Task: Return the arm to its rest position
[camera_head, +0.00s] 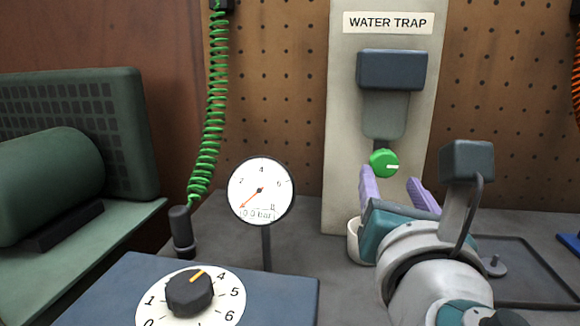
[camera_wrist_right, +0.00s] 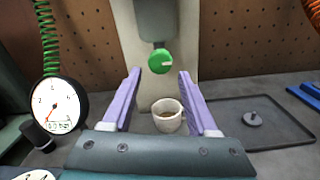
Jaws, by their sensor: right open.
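My right gripper (camera_head: 397,194) reaches in from the lower right in the head view, with its two lilac fingers apart and nothing between them. In the right wrist view the open fingers (camera_wrist_right: 158,95) point toward the water trap panel (camera_wrist_right: 180,22). A green knob (camera_head: 384,162) hangs under the dark water trap (camera_head: 391,70), just beyond the fingers. A small white cup (camera_wrist_right: 167,117) with brown contents stands on the bench below the knob, seen between the fingers. In the head view the gripper hides most of the cup. My left gripper is not in view.
A pressure gauge (camera_head: 261,190) reads about 0.0 bar on a post left of the gripper. A blue box with a black dial (camera_head: 190,294) stands in front. A green compressor (camera_head: 50,190) is at left. A dark tray (camera_wrist_right: 253,118) holding a small grey part (camera_wrist_right: 252,119) lies at right.

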